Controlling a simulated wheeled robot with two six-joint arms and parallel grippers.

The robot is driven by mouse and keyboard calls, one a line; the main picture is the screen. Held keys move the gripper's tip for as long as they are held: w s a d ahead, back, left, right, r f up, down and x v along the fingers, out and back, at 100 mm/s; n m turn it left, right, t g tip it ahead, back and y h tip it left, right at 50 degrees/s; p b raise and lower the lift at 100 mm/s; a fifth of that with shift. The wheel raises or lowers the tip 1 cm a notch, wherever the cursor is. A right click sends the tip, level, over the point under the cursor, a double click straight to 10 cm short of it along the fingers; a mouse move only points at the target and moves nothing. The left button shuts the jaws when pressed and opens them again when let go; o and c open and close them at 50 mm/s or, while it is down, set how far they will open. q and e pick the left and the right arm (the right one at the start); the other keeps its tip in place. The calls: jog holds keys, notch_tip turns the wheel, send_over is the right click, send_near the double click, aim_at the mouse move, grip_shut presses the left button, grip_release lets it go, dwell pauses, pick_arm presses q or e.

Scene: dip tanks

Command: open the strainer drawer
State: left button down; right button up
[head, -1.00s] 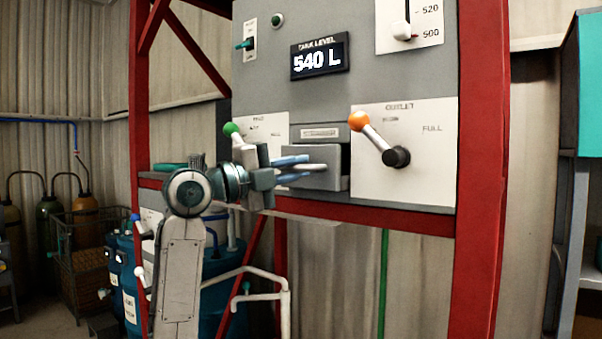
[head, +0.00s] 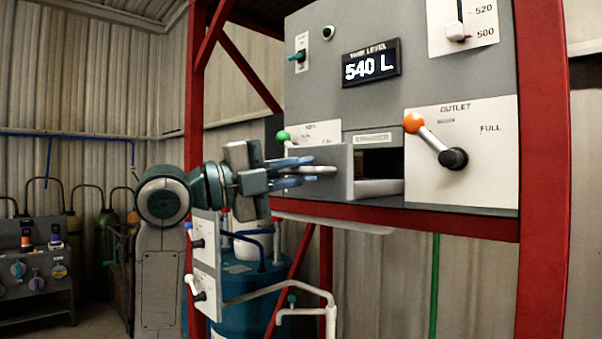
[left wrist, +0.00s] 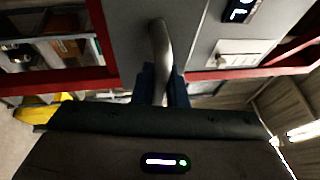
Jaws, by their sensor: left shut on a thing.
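The strainer drawer (head: 368,187) is pulled partway out of the grey panel, below its small label plate (head: 372,137). A dark opening shows behind its front. My left gripper (head: 318,175) comes in from the left and is shut on the drawer's pale bar handle. The left wrist view shows the handle (left wrist: 160,45) running between the blue fingers (left wrist: 162,82). My right gripper is not in view.
An outlet lever (head: 430,138) with an orange knob sits right of the drawer. A green-knobbed lever (head: 283,136) is behind my gripper. The red frame (head: 470,222) runs below and up the right side.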

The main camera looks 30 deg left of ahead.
pick_arm(q)
jog(key=c, duration=1.7)
grip_release()
jog(key=shift+w, duration=0.1)
jog(key=shift+c, duration=0.2)
jog(key=shift+s+a+f+b, duration=0.2)
jog(key=shift+s+a+b, duration=0.1)
jog(key=shift+s+b, duration=0.05)
jog(key=b+v, duration=0.4)
jog(key=v, duration=0.6)
jog(key=shift+b, duration=0.35)
jog(key=shift+w, duration=0.1)
